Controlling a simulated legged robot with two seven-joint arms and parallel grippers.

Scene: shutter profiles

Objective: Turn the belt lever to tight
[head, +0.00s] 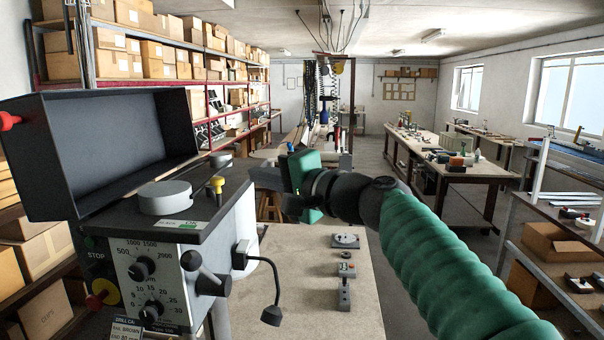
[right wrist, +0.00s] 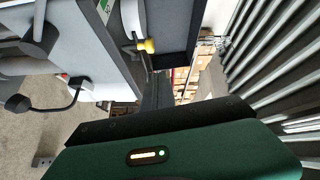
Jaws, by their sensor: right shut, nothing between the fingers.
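The grey drill machine head (head: 160,265) stands at the left, with its box-like cover (head: 125,145) tipped up and open. A short lever with a yellow knob (head: 217,185) stands up on the top plate, beside a pale pulley (head: 165,197); I take it to be the belt lever. The yellow knob also shows in the right wrist view (right wrist: 147,46). My right gripper (head: 268,178) is to the right of the lever, apart from it in the head view. Its dark fingers (right wrist: 157,95) are shut and empty, close below the knob in the wrist picture. My left gripper is not in view.
A bench (head: 300,285) with small parts lies below my right arm. Shelves with boxes stand behind; a rack (head: 560,200) is at the right.

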